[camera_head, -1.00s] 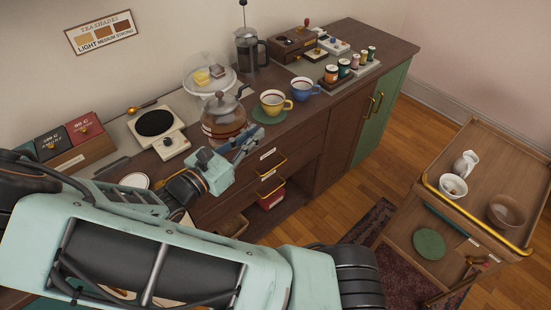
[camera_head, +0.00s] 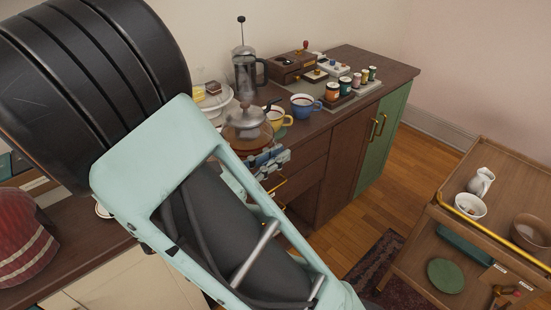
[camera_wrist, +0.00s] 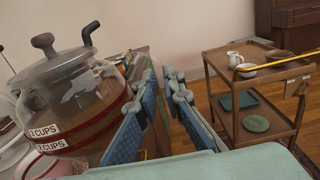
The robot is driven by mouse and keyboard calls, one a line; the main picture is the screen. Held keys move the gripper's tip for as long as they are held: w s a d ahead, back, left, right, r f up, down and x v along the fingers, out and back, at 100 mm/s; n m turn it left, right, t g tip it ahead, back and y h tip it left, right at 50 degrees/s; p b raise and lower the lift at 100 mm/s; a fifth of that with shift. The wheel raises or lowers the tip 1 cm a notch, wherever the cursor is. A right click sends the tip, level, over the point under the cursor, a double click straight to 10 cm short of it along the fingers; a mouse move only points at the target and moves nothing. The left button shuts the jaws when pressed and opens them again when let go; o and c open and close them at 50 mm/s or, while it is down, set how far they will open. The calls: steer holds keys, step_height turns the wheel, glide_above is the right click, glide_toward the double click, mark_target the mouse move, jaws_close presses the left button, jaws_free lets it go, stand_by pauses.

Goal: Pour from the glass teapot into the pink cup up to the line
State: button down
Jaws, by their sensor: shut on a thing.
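The glass teapot (camera_head: 243,137) has a grey lid, a dark knob and a red band. It stands or hovers at the counter's front edge; I cannot tell which. In the wrist view the teapot (camera_wrist: 75,95) is large at left, with cup-count labels and brown liquid. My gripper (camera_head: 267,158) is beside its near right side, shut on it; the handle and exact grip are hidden. In the wrist view my gripper's blue fingers (camera_wrist: 160,88) are right of the glass. A yellow cup (camera_head: 277,117) and a blue cup (camera_head: 302,105) stand behind the teapot.
A French press (camera_head: 247,75) stands behind the cups. Several small jars (camera_head: 358,80) and a wooden box (camera_head: 291,66) are at the far end. A cart (camera_head: 478,207) at right holds a white jug (camera_head: 481,181), a white bowl (camera_head: 470,206) and a brown bowl (camera_head: 530,233).

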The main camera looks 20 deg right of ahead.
mark_target(274, 145)
steer(key=shift+f, duration=0.25)
steer(key=shift+f+b, duration=0.35)
steer(key=shift+b, duration=0.25)
steer(key=shift+f+b, duration=1.35)
steer(key=shift+r, duration=0.1)
steer(key=shift+s+d+r+n+p, duration=0.15)
steer(key=shift+r+n+p, duration=0.3)
steer(key=shift+r+p, duration=0.25)
steer(key=shift+s+a+r+n+p, duration=0.1)
steer(key=shift+r+n+p, duration=0.4)
steer(key=shift+r, duration=0.25)
steer(key=shift+r+n+p, duration=0.55)
steer(key=shift+r+p, duration=0.7)
steer(key=shift+p, duration=0.05)
steer(key=shift+r, duration=0.3)
steer(key=shift+w+r+n+p, duration=0.15)
steer(key=shift+r+n+p, duration=0.35)
steer(key=shift+r+p, duration=0.2)
